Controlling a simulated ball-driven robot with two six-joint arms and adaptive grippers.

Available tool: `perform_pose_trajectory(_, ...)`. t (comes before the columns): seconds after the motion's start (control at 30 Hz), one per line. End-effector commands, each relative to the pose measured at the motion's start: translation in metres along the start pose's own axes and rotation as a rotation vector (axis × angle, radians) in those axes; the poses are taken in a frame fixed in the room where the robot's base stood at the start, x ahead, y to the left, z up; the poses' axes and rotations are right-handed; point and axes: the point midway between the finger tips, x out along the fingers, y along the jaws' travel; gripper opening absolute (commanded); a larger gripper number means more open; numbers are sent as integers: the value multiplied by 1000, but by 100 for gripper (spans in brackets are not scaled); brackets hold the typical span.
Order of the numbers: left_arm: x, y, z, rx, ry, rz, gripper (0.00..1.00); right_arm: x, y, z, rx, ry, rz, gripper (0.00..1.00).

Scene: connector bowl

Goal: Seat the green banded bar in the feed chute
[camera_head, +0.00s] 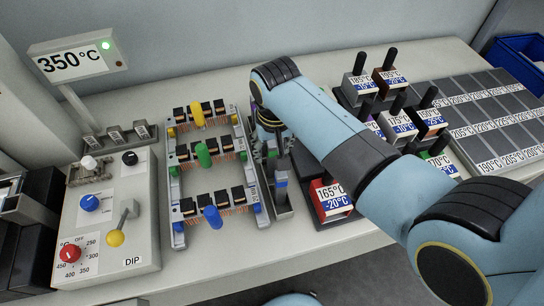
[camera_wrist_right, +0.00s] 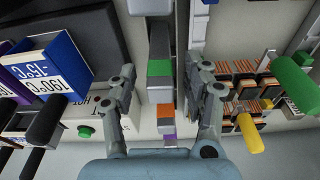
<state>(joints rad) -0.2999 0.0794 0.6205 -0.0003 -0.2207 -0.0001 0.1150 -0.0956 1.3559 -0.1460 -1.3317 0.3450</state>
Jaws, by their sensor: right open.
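The green banded bar (camera_wrist_right: 159,68) shows in the right wrist view as a grey bar with a green band, between my right gripper's two fingers. My right gripper (camera_wrist_right: 168,88) is open, with a finger on each side of the bar and gaps showing. In the head view my right gripper (camera_head: 272,145) points down just right of the comb racks, and the green band is hidden there. A narrow grey channel (camera_head: 284,212) with a blue-banded piece (camera_head: 281,181) stands just in front of it; I cannot tell for sure whether this is the feed chute. My left gripper is not in view.
Orange (camera_wrist_right: 165,110) and purple (camera_wrist_right: 167,128) bands lie in line with the green one. Comb racks with yellow, green (camera_head: 204,155) and blue handles stand left. A control box (camera_head: 115,215) is far left. The front table strip is clear.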

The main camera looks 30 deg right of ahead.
Motion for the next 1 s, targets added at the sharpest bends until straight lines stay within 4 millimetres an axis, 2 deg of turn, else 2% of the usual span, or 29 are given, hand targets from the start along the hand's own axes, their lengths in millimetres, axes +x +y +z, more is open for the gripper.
perform_pose_trajectory(0.13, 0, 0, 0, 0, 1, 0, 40, 0, 0, 0, 0, 0, 0, 50)
perform_pose_trajectory(0.17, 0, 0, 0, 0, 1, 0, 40, 0, 0, 0, 0, 0, 0, 47)
perform_pose_trajectory(0.53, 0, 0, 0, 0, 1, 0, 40, 0, 0, 0, 0, 1, 0, 0)
perform_pose_trajectory(1.0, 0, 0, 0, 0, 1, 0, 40, -1, 0, -1, 0, 3, -1, 0)
